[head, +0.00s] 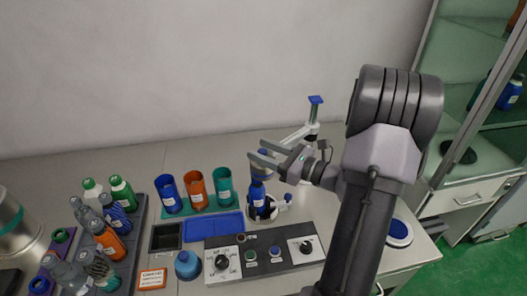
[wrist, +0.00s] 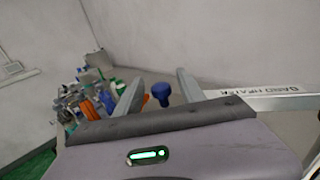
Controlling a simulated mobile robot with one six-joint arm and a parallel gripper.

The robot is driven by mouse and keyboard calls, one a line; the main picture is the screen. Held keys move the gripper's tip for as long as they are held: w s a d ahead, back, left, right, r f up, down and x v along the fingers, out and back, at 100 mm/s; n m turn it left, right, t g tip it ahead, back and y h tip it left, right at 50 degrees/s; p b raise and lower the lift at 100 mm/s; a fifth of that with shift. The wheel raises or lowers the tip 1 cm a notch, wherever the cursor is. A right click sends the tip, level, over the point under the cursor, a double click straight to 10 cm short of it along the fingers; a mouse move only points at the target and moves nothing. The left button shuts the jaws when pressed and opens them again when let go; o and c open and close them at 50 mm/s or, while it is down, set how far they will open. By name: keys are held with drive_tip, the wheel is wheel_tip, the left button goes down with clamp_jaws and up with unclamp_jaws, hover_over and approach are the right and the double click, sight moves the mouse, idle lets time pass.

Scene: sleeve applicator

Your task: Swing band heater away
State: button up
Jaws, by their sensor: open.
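The band heater (wrist: 285,90) is marked by lettering on a pale grey arm at the right of the wrist view. In the head view a pale swing arm (head: 298,135) runs from a blue-topped post (head: 316,108) down-left behind my gripper (head: 261,152). My gripper is open, its fingers apart above a blue bottle (head: 258,197). In the wrist view a blue knob (wrist: 160,92) appears between the fingertips of my gripper (wrist: 158,82). I cannot tell whether it lies between the fingers or beyond them. The heater's ring is not clearly visible.
A control panel (head: 270,268) with dials and buttons lies in front of the bottle. Blue, orange and teal cups (head: 196,190) stand to the left. A grey tray (head: 130,250) holds several bottles further left. A glass-fronted cabinet (head: 480,120) stands at the right.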

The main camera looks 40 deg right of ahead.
clamp_jaws()
idle(1.3)
